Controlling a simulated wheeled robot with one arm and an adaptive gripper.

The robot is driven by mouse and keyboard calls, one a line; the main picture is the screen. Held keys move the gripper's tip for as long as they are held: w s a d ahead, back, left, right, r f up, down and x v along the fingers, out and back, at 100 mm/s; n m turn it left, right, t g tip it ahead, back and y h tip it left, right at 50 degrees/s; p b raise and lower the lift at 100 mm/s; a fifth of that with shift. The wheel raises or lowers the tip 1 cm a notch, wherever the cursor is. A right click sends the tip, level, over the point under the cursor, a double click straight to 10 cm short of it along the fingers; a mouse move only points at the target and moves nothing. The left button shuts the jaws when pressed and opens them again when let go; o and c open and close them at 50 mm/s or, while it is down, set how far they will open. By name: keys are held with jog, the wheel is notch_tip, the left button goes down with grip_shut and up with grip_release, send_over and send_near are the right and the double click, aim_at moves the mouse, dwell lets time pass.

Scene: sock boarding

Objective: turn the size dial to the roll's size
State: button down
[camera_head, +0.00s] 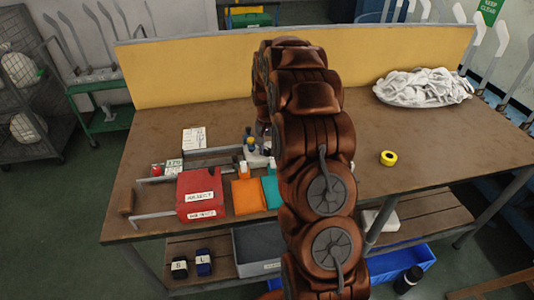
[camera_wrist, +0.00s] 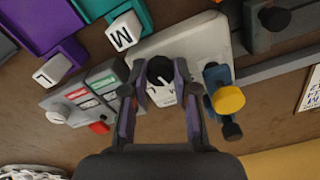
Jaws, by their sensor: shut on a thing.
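In the wrist view, my gripper (camera_wrist: 160,98) has its two fingers on either side of a small round dial with a dark top (camera_wrist: 159,68) and a white marked face. The gripper is shut on this dial, which sits on a pale plate (camera_wrist: 190,40). The marks on its face are too small to read. In the head view my arm hides the gripper and most of the dial area. A yellow roll (camera_head: 388,157) with a dark centre lies on the table to the right of my arm. No size can be read on it.
A panel (camera_wrist: 90,95) with coloured labels and a yellow knob (camera_wrist: 228,99) flank the dial. Purple and teal pieces tagged L and M lie near. A red box (camera_head: 200,193) stands at the table's front left. A white sock pile (camera_head: 425,86) lies back right. The table's right side is mostly clear.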

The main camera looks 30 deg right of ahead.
aim_at(267, 150)
jog(key=n+b, duration=0.4)
jog(key=n, duration=0.1)
jog(key=shift+n, duration=0.3)
dwell(0.4)
jog(key=c, duration=1.2)
grip_release()
notch_tip(267, 150, up, 12)
